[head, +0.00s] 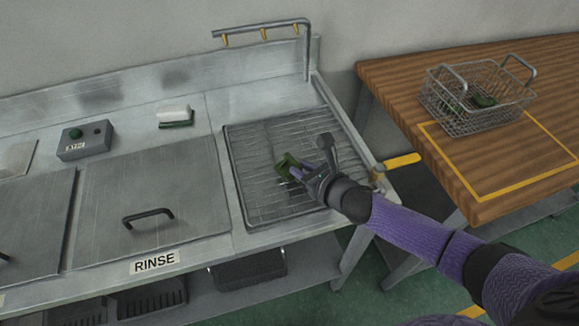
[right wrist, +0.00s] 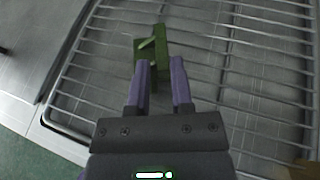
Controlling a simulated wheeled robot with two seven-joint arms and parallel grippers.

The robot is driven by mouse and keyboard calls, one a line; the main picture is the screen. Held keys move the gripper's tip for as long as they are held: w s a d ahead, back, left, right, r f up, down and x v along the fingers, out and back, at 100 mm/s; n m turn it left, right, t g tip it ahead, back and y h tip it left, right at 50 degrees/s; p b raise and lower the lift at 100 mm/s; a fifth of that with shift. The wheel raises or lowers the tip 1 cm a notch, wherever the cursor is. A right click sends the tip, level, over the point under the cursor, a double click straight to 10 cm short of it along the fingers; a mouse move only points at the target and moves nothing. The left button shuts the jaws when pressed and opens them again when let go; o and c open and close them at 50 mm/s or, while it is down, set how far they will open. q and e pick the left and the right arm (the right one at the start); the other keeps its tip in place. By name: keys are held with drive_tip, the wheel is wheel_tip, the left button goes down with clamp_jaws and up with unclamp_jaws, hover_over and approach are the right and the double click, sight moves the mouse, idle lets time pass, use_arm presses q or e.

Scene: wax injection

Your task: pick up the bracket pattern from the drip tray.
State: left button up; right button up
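The bracket pattern (head: 287,162) is a small dark green angled piece on the wire rack of the drip tray (head: 250,205). It also shows in the right wrist view (right wrist: 153,46), at and just beyond the fingertips. My right gripper (head: 297,173) is down at the bracket from the right. In the right wrist view its two purple fingers (right wrist: 161,68) stand apart, with a bit of green visible between them. The gap looks open; firm contact on both sides cannot be made out. The fingers hide part of the bracket. My left gripper is not in view.
A wire basket (head: 478,104) with dark green pieces stands on the wooden table (head: 400,82) at the right, near a yellow outline. A pipe with nozzles (head: 262,30) runs behind the tray.

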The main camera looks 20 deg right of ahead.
clamp_jaws()
idle(1.1)
